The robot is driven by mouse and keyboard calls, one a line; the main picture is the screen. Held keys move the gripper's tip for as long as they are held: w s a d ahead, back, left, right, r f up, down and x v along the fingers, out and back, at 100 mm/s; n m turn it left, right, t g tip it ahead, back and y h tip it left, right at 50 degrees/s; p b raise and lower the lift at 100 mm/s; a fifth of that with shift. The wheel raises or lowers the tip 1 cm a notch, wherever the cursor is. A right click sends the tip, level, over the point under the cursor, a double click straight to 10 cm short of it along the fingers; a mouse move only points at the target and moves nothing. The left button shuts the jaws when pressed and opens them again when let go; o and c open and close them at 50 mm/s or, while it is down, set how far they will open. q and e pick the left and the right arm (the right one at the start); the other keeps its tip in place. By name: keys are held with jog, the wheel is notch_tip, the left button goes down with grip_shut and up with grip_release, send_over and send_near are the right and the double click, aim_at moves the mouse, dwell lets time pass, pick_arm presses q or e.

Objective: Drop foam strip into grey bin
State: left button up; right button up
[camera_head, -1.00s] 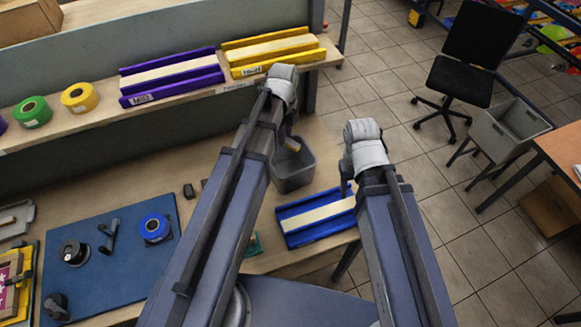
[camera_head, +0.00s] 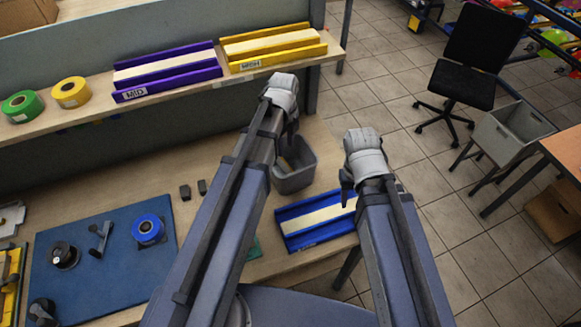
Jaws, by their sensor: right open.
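The grey bin (camera_head: 295,181) stands on the workbench near its right end, partly hidden by my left arm. My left gripper (camera_head: 289,136) is over the bin's far rim, pointing down. Its jaws are mostly hidden by the wrist, and I cannot tell whether they hold anything. No loose foam strip is clearly visible, and the bin's inside is largely hidden. My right gripper (camera_head: 347,192) is open and empty, above the right end of the blue tray (camera_head: 318,237), which holds a cream strip (camera_head: 315,218).
A purple tray (camera_head: 166,89) and a yellow tray (camera_head: 272,62) with cream strips lie on the shelf. A blue mat (camera_head: 100,275) with a blue tape roll (camera_head: 148,229) lies at left. Another grey bin (camera_head: 519,127) stands on the floor stand at right.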

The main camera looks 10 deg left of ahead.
pick_arm(q)
jog(key=shift+o, duration=0.4)
jog(key=shift+r, duration=0.1)
notch_tip(320, 180, up, 8)
jog(key=p, duration=0.7)
jog(key=shift+f+p, duration=0.2)
jog(key=shift+p, duration=0.2)
